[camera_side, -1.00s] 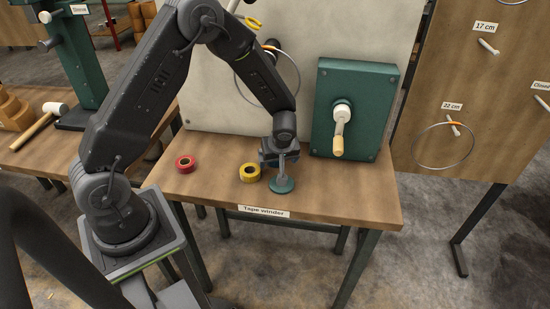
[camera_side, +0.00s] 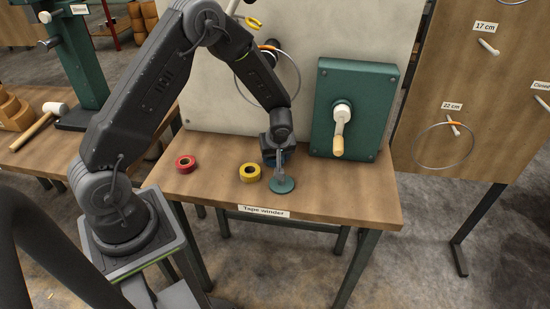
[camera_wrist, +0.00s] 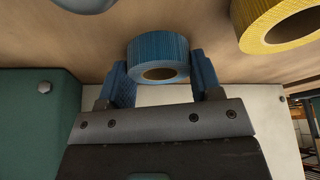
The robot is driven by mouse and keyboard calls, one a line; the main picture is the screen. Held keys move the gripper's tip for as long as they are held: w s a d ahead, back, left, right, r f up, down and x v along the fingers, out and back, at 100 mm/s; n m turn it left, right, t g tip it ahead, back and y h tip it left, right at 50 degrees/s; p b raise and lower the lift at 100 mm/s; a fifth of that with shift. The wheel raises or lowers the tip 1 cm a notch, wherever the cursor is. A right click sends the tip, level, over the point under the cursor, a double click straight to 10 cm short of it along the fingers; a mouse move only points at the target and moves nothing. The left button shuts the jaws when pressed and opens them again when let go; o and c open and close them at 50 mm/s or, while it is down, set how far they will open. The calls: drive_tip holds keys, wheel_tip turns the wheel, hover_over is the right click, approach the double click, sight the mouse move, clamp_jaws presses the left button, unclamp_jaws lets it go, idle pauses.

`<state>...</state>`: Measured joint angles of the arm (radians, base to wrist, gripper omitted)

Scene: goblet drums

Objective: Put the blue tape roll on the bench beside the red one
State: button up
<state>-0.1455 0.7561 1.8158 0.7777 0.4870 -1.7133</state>
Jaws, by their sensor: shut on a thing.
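The blue tape roll (camera_wrist: 158,50) sits between the two blue fingers of my gripper (camera_wrist: 160,78) in the wrist view, with a finger on either side of it. In the side view my gripper (camera_side: 276,155) is low over the bench, just behind the green round-based stand. The roll is mostly hidden there, and I cannot tell whether it touches the bench. The red tape roll (camera_side: 185,164) lies flat on the bench (camera_side: 215,190) at the left. It is out of the wrist view.
A yellow tape roll (camera_side: 250,172) lies between the red roll and my gripper; it also shows in the wrist view (camera_wrist: 278,25). The green stand (camera_side: 282,185) is close in front of my gripper. A green crank box (camera_side: 350,105) stands at the right. Bench around the red roll is clear.

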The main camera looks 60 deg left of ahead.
drive_tip(key=shift+c, duration=1.3)
drive_tip(key=shift+r, duration=0.1)
drive_tip(key=shift+s+d+r, duration=0.15)
drive_tip(key=shift+r, duration=0.45)
wheel_tip(320, 180, up, 6)
drive_tip(key=s+d, duration=1.3)
drive_tip(key=s, duration=0.1)
hover_over(218, 169)
drive_tip(key=d, duration=0.1)
drive_tip(key=shift+s+d+f, duration=0.1)
drive_tip(key=shift+s+f, duration=0.1)
drive_tip(key=shift+f, duration=1.6)
drive_tip(key=shift+s+d+f, duration=0.1)
drive_tip(key=shift+s+f, duration=0.05)
drive_tip(key=shift+f, duration=1.6)
